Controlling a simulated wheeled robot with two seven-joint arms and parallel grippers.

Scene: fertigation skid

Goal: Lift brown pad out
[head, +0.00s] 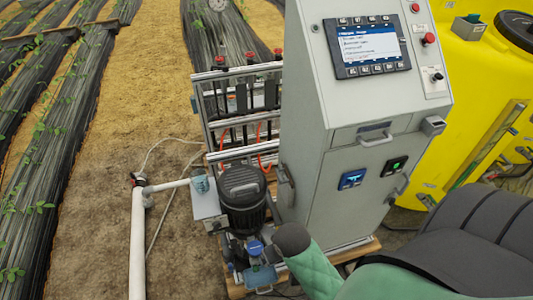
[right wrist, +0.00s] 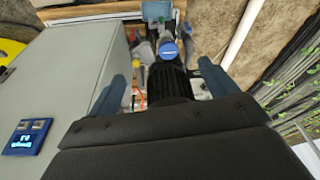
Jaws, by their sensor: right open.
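I cannot make out a brown pad in either view. My right gripper (right wrist: 166,70) is open in the right wrist view, with its two blue-grey fingers wide apart. A black finned pump motor (right wrist: 167,82) shows between the fingers, with a blue cap (right wrist: 168,50) beyond it. I cannot tell how far the fingers are from the motor. I see nothing held. In the head view a padded green sleeve (head: 317,272) comes in at the lower right, and the right fingers are not clearly seen there. My left gripper is not in view.
A tall grey control cabinet (head: 335,150) stands beside the motor (head: 243,198) and a framed rack (head: 240,100). A white pipe (head: 138,240) runs at left. A yellow tank (head: 480,80) stands at right. Bare soil (head: 100,130) lies open at left.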

